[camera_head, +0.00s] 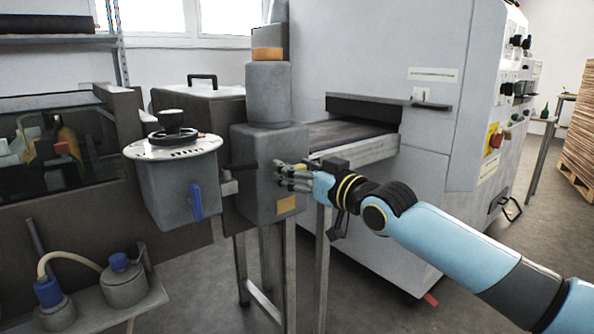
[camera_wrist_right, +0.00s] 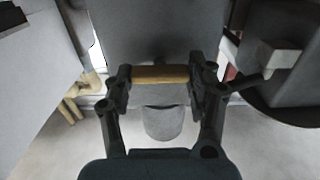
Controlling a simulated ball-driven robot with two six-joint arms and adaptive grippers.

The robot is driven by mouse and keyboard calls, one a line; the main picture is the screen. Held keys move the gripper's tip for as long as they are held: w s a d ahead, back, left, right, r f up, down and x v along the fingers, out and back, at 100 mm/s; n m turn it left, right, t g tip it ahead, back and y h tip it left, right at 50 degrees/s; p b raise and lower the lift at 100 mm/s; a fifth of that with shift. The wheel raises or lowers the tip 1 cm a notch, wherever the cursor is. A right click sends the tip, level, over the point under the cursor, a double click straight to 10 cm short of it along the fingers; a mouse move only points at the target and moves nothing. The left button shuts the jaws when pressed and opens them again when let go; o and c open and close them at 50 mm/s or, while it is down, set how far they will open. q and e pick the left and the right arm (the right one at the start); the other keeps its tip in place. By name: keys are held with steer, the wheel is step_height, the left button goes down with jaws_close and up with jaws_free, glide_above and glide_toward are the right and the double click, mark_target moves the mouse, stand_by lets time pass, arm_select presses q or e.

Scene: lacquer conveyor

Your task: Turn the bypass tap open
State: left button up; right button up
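A grey box (camera_head: 262,181) with a round housing (camera_head: 268,95) on top stands in the middle of the head view. My left gripper is not in view.
A grey tank (camera_head: 172,192) with a round lid and blue handle (camera_head: 197,202) is left of the box. A large grey machine (camera_head: 390,50) with a conveyor slot stands behind. Capped pots (camera_head: 122,286) stand on a low shelf at lower left. Floor at lower right is clear.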

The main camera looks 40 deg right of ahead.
steer(key=c, duration=0.4)
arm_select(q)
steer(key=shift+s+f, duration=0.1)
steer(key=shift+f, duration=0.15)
arm_select(e)
steer(key=shift+f+n, duration=0.1)
steer(key=shift+n, duration=0.3)
arm_select(q)
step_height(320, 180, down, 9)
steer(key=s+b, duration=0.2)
steer(key=b, duration=0.7)
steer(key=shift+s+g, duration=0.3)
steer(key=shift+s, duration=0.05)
arm_select(e)
steer(key=shift+a+f+n, duration=0.1)
steer(key=shift+f+n, duration=0.05)
steer(key=shift+n, duration=4.15)
steer(key=shift+f+n, duration=0.1)
steer(key=shift+n, duration=4.2)
steer(key=o, duration=1.2)
steer(key=shift+r, duration=0.15)
steer(key=shift+c, duration=0.2)
